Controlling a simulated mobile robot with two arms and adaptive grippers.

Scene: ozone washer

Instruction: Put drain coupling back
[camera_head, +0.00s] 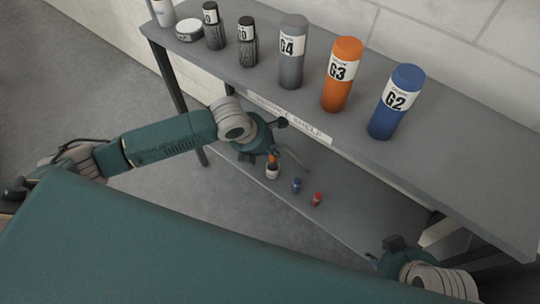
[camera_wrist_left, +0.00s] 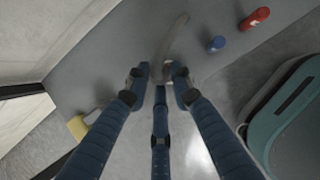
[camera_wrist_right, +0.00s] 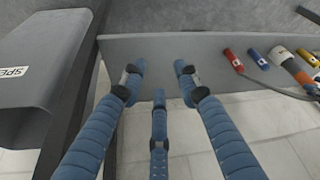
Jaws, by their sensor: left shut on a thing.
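In the head view my left gripper (camera_head: 272,152) is low, by the lower shelf under the bench. In the left wrist view its fingers (camera_wrist_left: 157,78) are shut on a curved grey hose-like piece (camera_wrist_left: 174,38), which also shows in the head view (camera_head: 293,158). I cannot tell whether a coupling is at its held end. A small blue piece (camera_head: 297,185) and a small red piece (camera_head: 317,199) lie apart from it on the lower shelf. My right gripper (camera_head: 385,252) is at the lower right; in the right wrist view its fingers (camera_wrist_right: 160,72) are spread and empty.
The upper shelf (camera_head: 450,125) carries bottles G4 (camera_head: 292,70), G3 (camera_head: 340,92) and G2 (camera_head: 393,117), and black bottles (camera_head: 247,52). On the lower shelf (camera_wrist_right: 150,48) are an orange piece (camera_wrist_right: 296,70) and a yellow piece (camera_wrist_right: 280,55). The shelf's near end is bare.

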